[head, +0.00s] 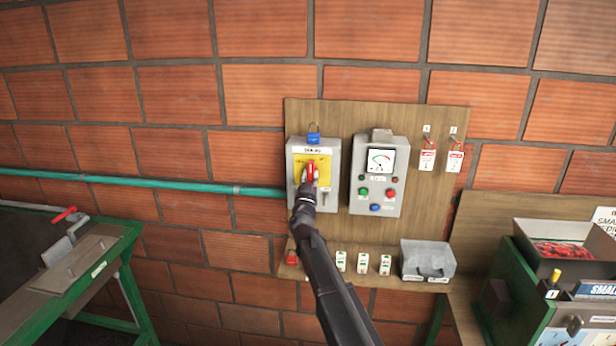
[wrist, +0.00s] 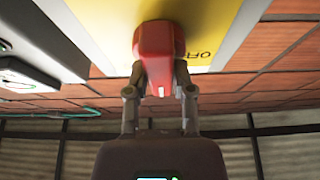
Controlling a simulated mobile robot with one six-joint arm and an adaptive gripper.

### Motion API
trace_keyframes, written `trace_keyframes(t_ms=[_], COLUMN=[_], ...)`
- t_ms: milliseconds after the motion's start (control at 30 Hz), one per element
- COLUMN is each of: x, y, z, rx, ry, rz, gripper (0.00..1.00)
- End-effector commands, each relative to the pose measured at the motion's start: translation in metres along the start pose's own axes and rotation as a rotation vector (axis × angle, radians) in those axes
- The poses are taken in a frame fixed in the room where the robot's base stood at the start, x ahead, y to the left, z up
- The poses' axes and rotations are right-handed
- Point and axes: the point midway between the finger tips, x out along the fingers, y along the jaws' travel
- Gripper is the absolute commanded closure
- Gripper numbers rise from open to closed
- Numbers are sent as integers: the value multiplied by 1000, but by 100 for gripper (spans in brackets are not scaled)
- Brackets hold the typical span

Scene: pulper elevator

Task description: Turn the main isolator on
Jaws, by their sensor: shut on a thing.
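The main isolator (head: 299,172) is a grey box with a yellow plate and a red handle (head: 310,172), on a wooden board on the brick wall. The handle looks near upright in the head view. My gripper (head: 307,186) reaches up to it from below. In the wrist view, my gripper (wrist: 160,88) is shut on the red handle (wrist: 160,50), one finger on each side. The yellow plate (wrist: 205,22) shows behind it, with part of a dark label. The position the handle points to cannot be read.
A grey control box (head: 378,177) with a meter and coloured buttons is close on the right. Red-and-white tags (head: 428,159) hang further right. A grey bin (head: 428,260) and small switches sit below.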

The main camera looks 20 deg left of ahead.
Motion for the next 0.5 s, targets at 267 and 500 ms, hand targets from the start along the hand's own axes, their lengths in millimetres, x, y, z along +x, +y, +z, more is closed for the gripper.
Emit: trace_keyframes(t_ms=[267,500], x=[0,0], y=[0,0], z=[0,0], rx=[1,1], ry=[0,-1], rz=[0,-1], gripper=[34,34])
